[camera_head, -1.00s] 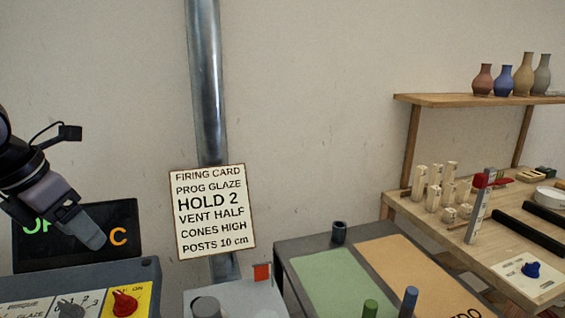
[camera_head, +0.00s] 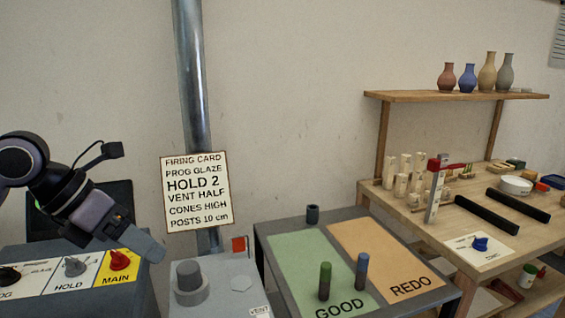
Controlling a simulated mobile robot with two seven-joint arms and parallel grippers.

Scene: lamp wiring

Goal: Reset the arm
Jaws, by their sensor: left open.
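My left arm comes in from the left of the head view, and its gripper (camera_head: 150,246) hangs over the right end of the control panel. The gripper is empty, and its fingers point down to the right, close to the red MAIN knob (camera_head: 119,259) but with no clear contact. The fingers overlap in this view, so the gap between them is hidden. My right gripper is not in view.
The control panel also has a grey HOLD knob (camera_head: 75,266). A grey box with a round knob (camera_head: 188,275) stands right of it. A cluttered wooden bench (camera_head: 440,215) is farther right.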

